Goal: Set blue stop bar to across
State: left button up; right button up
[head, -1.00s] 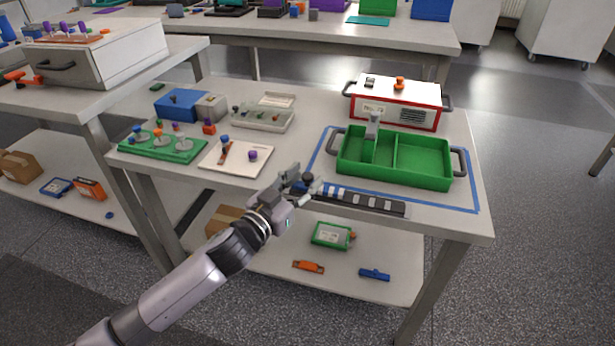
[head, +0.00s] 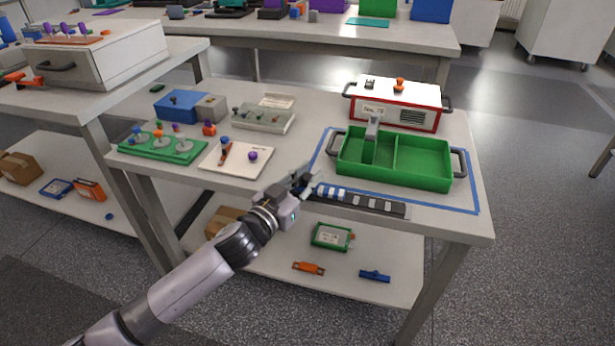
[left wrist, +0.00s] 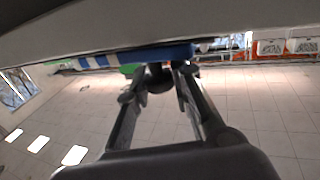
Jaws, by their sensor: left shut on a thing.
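A blue-and-white striped bar, which I take as the blue stop bar (head: 331,191), lies along the left part of a dark strip at the table's front edge. It also shows in the left wrist view (left wrist: 140,56), running across above the fingers. My left gripper (head: 306,183) is at the bar's left end, and its fingers (left wrist: 160,70) are closed in on a dark rounded part there. The fingers hide much of this end, so how the part joins the bar is unclear. My right gripper is not in view.
The dark strip (head: 376,205) continues right along the edge. A green two-part tray (head: 424,173) stands behind it inside a blue tape outline. A white board (head: 238,168) with small parts is to the left. A red-trimmed white box (head: 400,112) stands behind the tray.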

aim_at(339, 193)
pick_arm(q)
grip_shut()
jog(key=shift+d, duration=0.15)
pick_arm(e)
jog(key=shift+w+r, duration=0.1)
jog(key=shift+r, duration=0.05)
